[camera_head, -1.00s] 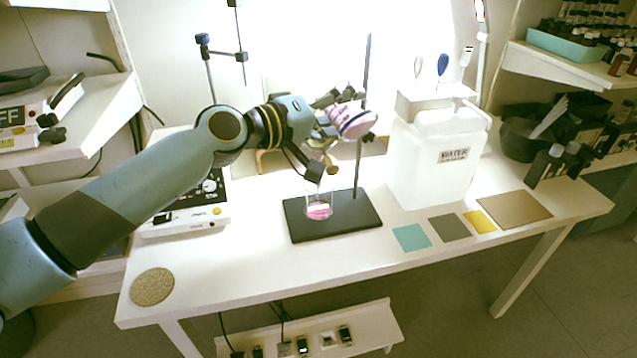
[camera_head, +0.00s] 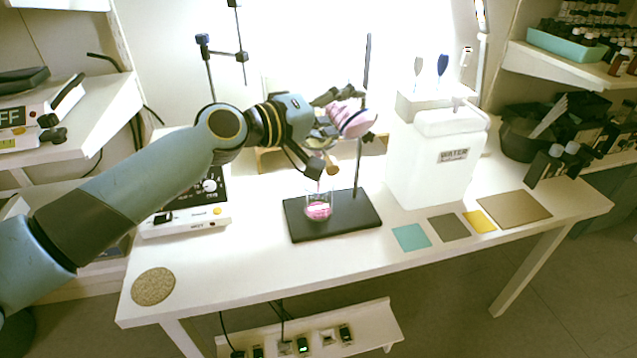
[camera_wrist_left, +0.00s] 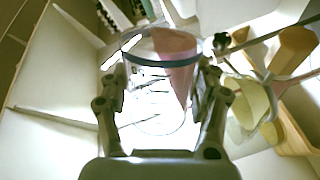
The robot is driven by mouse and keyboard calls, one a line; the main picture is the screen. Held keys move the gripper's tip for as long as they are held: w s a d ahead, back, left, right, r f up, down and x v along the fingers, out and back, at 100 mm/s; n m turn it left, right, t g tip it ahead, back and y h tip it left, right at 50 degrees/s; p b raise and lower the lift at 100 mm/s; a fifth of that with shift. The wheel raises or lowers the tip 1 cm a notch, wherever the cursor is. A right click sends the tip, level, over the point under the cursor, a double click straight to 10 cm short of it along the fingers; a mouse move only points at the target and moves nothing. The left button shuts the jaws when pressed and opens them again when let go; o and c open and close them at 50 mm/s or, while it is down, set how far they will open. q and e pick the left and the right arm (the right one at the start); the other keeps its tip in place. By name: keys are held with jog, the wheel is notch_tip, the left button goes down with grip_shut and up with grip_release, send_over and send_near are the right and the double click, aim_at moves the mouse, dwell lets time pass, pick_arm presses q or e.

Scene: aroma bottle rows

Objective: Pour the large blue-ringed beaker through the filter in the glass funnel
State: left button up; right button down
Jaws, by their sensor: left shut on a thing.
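My left gripper (camera_head: 335,112) is shut on the large beaker (camera_head: 352,119) and holds it tilted high above the black stand base, beside the stand rod. Pink liquid fills part of it. In the left wrist view, the gripper fingers (camera_wrist_left: 163,100) sit on both sides of the clear beaker (camera_wrist_left: 150,85); its blue ring and a pink wedge of liquid show. A pale funnel-like cone (camera_wrist_left: 248,103) is to its right in that view. In the head view the funnel is largely hidden by the gripper. A receiving beaker (camera_head: 319,207) with pink liquid stands on the base.
The black stand base (camera_head: 360,218) carries a tall rod (camera_head: 363,110). A white water container (camera_head: 437,175) stands close on the right. A white instrument (camera_head: 190,222) is on the left. Coloured mats (camera_head: 411,237) lie at front right. The front left table is mostly clear, with a cork mat (camera_head: 153,286).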

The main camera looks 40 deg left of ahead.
pick_arm(q)
jog(key=shift+r+n+p, duration=0.35)
jog(key=shift+n, duration=0.15)
dwell(1.1)
jog(key=shift+w+a+r+n+h, duration=0.3)
jog(key=shift+a+r+n, duration=0.1)
jog(key=shift+a+n, duration=0.3)
dwell(2.8)
jog(key=shift+w+a+f+n, duration=0.1)
jog(key=shift+a+f+n, duration=0.2)
jog(key=shift+n, duration=0.3)
dwell(2.3)
